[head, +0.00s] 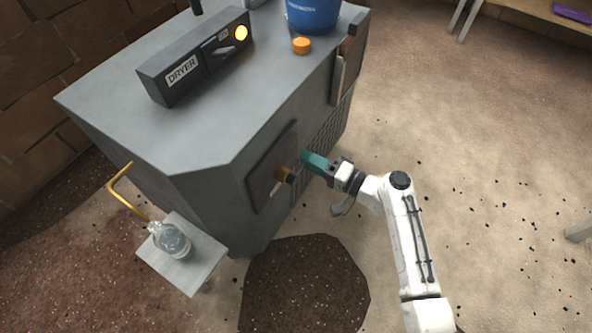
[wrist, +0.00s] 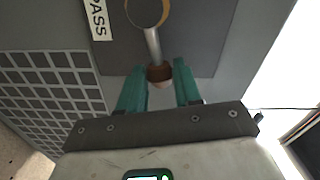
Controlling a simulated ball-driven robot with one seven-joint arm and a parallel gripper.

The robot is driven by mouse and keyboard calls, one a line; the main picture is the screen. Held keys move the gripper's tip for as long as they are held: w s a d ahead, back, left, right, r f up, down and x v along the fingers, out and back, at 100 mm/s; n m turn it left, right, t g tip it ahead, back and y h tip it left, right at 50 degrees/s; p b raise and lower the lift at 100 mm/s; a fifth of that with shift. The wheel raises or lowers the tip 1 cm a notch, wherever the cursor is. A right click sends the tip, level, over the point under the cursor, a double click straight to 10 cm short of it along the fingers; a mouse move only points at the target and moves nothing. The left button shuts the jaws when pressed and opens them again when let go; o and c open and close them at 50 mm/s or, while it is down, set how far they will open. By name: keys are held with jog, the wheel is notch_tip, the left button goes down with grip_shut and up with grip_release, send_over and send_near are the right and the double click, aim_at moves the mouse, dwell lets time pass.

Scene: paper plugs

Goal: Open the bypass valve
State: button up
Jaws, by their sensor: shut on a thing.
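The bypass valve (head: 286,174) has a brass-coloured hub on a dark panel (head: 258,187) on the side of the grey machine. In the wrist view, its hub (wrist: 147,9) carries a silver lever (wrist: 153,45) with a brown knob (wrist: 160,73) at its end. A white label reading "PASS" (wrist: 98,18) sits beside the hub, partly cut off. My gripper (head: 306,160) has teal fingers. In the wrist view the fingers (wrist: 160,88) are on either side of the brown knob, shut on it. In the head view the fingers hide the lever.
A grey machine (head: 100,110) carries a DRYER box (head: 180,75) with a lit yellow lamp, an orange knob (head: 301,46) and a blue bucket (head: 313,14). A glass jar (head: 172,240) stands on a small side shelf (head: 200,272). A dark patch (head: 305,285) lies on the floor below the panel.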

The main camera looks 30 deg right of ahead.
jog(key=shift+f, duration=0.1)
jog(key=shift+f+m, duration=0.65)
jog(key=shift+m, duration=0.55)
jog(key=o, duration=0.8)
jog(key=shift+d, duration=0.1)
jog(key=shift+p+v, duration=0.35)
jog(key=shift+v, duration=1.6)
jog(key=p+v, duration=0.1)
jog(key=v, duration=0.9)
jog(key=shift+s+d, duration=0.2)
jog(key=shift+s, duration=0.2)
